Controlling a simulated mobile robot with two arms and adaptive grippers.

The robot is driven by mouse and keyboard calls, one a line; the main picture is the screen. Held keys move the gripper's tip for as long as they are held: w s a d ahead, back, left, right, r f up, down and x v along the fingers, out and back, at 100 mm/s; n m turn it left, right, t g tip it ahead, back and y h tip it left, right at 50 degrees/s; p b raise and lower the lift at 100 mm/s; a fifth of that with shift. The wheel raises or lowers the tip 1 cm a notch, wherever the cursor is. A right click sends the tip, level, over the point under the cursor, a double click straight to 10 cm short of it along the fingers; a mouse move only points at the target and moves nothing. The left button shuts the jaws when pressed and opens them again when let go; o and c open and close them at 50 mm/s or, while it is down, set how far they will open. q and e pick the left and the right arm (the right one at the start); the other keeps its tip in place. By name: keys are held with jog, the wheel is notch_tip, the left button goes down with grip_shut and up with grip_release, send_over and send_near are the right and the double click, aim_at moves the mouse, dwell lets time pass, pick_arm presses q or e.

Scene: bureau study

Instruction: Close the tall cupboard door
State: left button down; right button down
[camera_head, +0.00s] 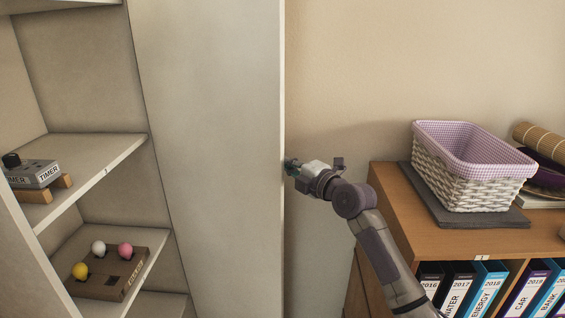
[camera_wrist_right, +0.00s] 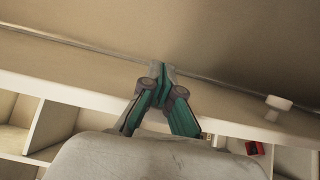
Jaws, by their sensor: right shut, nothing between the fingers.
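The tall cupboard's door (camera_head: 215,150) stands open in the middle of the head view, a plain upright beige panel to the right of the open shelves. My right gripper (camera_head: 291,167) is just right of the door's free edge, its fingertips close to that edge. In the right wrist view my right gripper (camera_wrist_right: 158,72) is shut and empty, its fingertips at a pale panel. I cannot tell whether they touch it. A small pale knob (camera_wrist_right: 278,102) shows to their right in that view. My left gripper is not in view.
The cupboard's shelves (camera_head: 110,160) hold a timer (camera_head: 36,174) and a brown box with coloured balls (camera_head: 108,273). To the right, a wooden bookcase (camera_head: 400,215) carries a wicker basket (camera_head: 465,185) on a dark mat, with binders below. My right arm passes close to the bookcase's left side.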

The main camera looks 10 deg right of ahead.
aim_at(274, 168)
jog(key=shift+s+a+r+p, duration=0.15)
jog(key=shift+s+a+p, duration=0.95)
jog(key=shift+s+a, duration=0.55)
jog(key=shift+s, duration=0.15)
jog(key=shift+s+a+p, duration=0.8)
jog(key=shift+a+p, duration=0.15)
jog(key=shift+s+a+p, duration=0.55)
jog(key=shift+s+a, duration=0.3)
jog(key=shift+a, duration=0.05)
